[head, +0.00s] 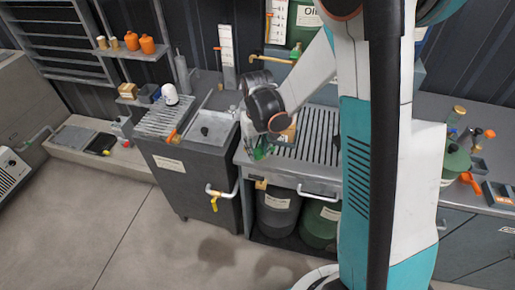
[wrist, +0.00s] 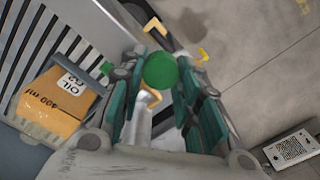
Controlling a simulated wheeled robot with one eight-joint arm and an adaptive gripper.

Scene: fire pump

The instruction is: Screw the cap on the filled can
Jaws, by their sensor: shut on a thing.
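My gripper (head: 260,150) hangs over the front edge of the grated counter in the head view. In the wrist view its teal fingers (wrist: 165,90) are closed around a round green cap (wrist: 160,71) at their tips. In the head view a bit of green (head: 262,152) shows at the fingertips, too small to make out well. An orange-yellow can (wrist: 47,103) with a white label reading oil, G2, 400 ml is left of my gripper in the wrist view, apart from the cap. In the head view it is partly hidden behind my wrist (head: 288,132).
The slatted grate (head: 312,132) covers the counter beside my gripper. A sink (head: 208,128) is to the left, with a yellow-handled tap (head: 214,202) below it. Two drums (head: 277,213) stand under the counter. A green container (head: 455,163) stands at the right. The floor in front is clear.

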